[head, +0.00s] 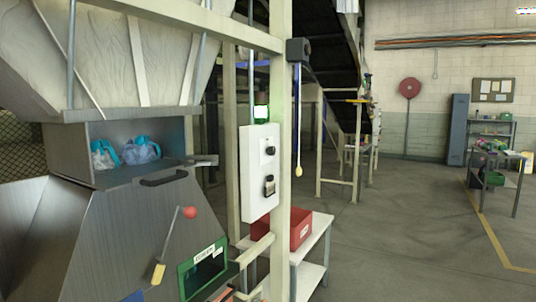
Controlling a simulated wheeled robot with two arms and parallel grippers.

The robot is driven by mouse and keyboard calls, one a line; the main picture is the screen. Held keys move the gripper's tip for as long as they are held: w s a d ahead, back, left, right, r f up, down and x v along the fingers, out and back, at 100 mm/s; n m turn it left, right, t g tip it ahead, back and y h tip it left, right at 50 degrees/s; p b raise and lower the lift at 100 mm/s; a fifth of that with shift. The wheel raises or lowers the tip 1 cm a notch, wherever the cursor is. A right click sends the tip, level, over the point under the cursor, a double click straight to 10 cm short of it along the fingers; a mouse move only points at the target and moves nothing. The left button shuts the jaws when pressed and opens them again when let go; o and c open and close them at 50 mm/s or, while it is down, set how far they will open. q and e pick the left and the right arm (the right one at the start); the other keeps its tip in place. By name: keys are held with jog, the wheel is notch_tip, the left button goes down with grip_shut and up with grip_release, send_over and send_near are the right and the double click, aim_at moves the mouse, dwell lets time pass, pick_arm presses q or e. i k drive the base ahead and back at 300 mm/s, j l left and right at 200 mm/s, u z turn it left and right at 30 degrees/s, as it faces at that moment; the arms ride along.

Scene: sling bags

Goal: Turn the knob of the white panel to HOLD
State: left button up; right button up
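The white panel (253,199) is fixed upright to a cream post frame left of the picture's middle, seen at an angle. A dark round knob (270,151) sits on its upper half. The knob's pointer direction and any HOLD marking are too small to read. Below it is a dark and grey fitting (269,186), perhaps a second switch or a lock. Neither of my grippers can be made out in this view.
A grey metal machine (120,225) with a red-ball lever (190,213) and blue bags (141,150) fills the left. A cream post (279,100) stands beside the panel. A red box (301,232) sits on a low table (318,247). The floor farther right is open.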

aim_at(270, 150)
jog(key=i+l+u, duration=0.1)
jog(key=i+l, duration=0.2)
jog(key=i+l+u, duration=0.15)
jog(key=i+l, duration=0.15)
jog(key=l, duration=0.2)
jog(key=i+l+u, duration=0.1)
jog(key=i+l, duration=0.15)
jog(key=l, duration=0.2)
